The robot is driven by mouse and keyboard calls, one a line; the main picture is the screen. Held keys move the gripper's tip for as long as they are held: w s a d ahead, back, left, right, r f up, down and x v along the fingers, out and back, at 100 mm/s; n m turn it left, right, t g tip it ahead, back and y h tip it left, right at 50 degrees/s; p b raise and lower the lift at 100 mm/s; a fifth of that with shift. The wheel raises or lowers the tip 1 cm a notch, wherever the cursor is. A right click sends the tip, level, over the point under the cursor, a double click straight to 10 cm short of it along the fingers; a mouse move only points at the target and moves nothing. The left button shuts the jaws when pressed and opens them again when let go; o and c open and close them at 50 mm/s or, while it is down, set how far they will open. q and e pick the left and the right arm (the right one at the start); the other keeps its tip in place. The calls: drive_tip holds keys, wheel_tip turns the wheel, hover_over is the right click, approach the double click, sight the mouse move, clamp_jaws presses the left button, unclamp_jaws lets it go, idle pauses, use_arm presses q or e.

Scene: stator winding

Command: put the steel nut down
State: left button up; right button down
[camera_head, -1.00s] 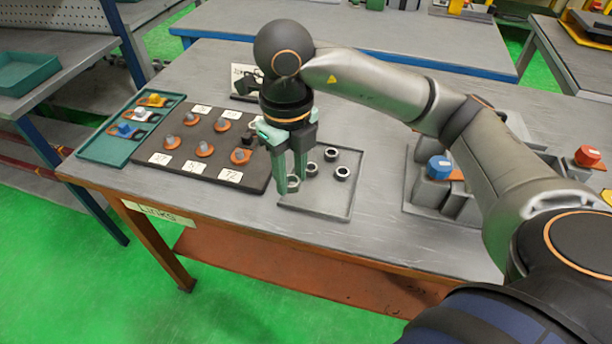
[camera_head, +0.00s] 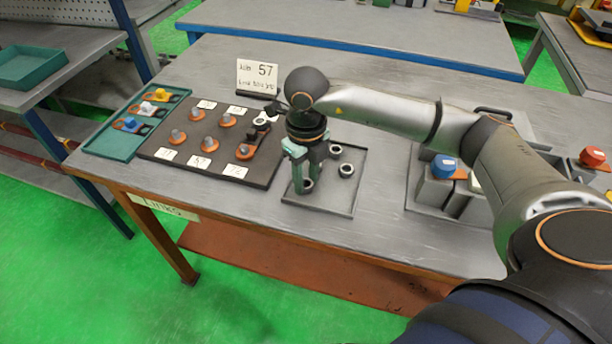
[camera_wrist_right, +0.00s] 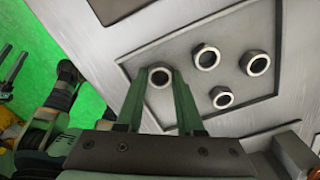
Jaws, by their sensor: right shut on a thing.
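My right gripper (camera_head: 307,178) points down over the dark grey tray (camera_head: 340,208) on the table. It is shut on a steel nut (camera_head: 308,186), a small ring between its fingertips near the tray's left side. In the right wrist view the held nut (camera_wrist_right: 160,77) sits between the two green fingers, and the tray (camera_wrist_right: 185,52) lies under it. I cannot tell whether the nut touches the tray. Other nuts stand in the tray, at its right (camera_head: 346,170) and back (camera_head: 335,150); the wrist view shows three (camera_wrist_right: 206,57). My left gripper is not in view.
A dark board (camera_head: 190,155) with orange links and labels lies left of the tray, with a teal tray (camera_head: 112,146) beyond it. A card (camera_head: 257,76) stands behind the board. Grey blocks with a blue cap (camera_head: 444,166) stand to the right. The tray's front is clear.

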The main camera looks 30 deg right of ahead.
drive_tip(key=shift+f, duration=0.2)
drive_tip(key=c, duration=0.5)
unclamp_jaws()
drive_tip(key=shift+c, duration=0.2)
drive_tip(key=shift+r, duration=0.15)
wheel_tip(320, 180, up, 12)
drive_tip(key=shift+r, duration=0.1)
